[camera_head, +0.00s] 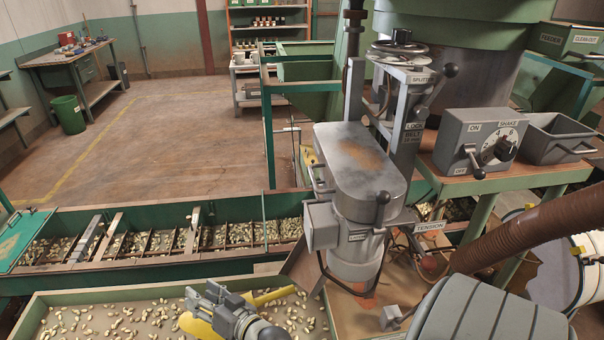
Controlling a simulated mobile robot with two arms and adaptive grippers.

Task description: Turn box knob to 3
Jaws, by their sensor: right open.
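The grey control box (482,139) stands on the green-edged bench at the right. Its face has a SHAKE dial with a dark knob (497,151) and the figures 2, 4 and 6 legible. I cannot tell the pointer's exact setting. An ON/OFF lever (473,160) is on the left of the same face. My right gripper (203,297) is at the bottom, over the tray of nuts, far to the left of and below the box. It is open and touches no part of the box. My left gripper is not in view.
A ridged brown hose (530,232) crosses at lower right. A nut tray (100,291) with a yellow piece (272,296) lies below. A grey bin (556,138) sits right of the box.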

